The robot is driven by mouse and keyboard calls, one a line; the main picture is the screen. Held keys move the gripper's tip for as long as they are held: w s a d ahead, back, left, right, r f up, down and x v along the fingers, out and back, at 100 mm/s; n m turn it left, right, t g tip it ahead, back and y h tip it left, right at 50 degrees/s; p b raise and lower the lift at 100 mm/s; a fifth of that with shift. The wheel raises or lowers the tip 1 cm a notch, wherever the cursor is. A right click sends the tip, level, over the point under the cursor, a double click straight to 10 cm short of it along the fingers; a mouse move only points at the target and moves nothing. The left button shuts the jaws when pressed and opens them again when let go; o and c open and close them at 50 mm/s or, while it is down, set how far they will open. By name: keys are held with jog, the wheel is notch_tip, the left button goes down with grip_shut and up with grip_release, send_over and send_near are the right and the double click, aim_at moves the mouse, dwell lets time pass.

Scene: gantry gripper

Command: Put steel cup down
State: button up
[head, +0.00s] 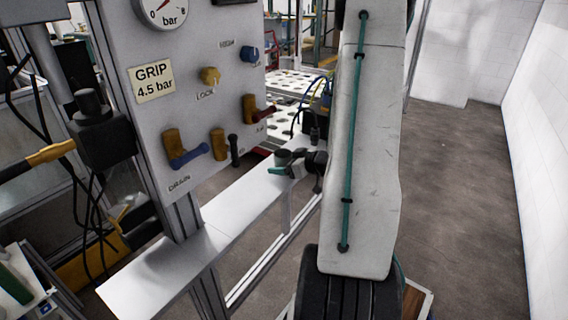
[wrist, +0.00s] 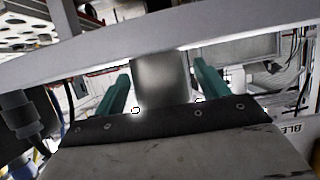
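The steel cup (wrist: 160,80) is a plain grey cylinder in the middle of the wrist view. My gripper (wrist: 161,70) has its two teal fingers on either side of the cup, close against its walls, and appears shut on it. In the head view my gripper (head: 279,167) is small, at the white shelf bar (head: 222,226), with one teal finger showing.
A grey panel (head: 200,112) with a gauge, knobs and coloured valve handles stands at the left, close to the bar. A perforated white table (head: 288,88) is behind. Cables and a black-and-yellow tool hang at the far left. The floor (head: 455,190) at right is clear.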

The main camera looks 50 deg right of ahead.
jog(key=shift+s+r, duration=0.1)
jog(key=shift+r, duration=0.1)
jog(key=v, duration=1.2)
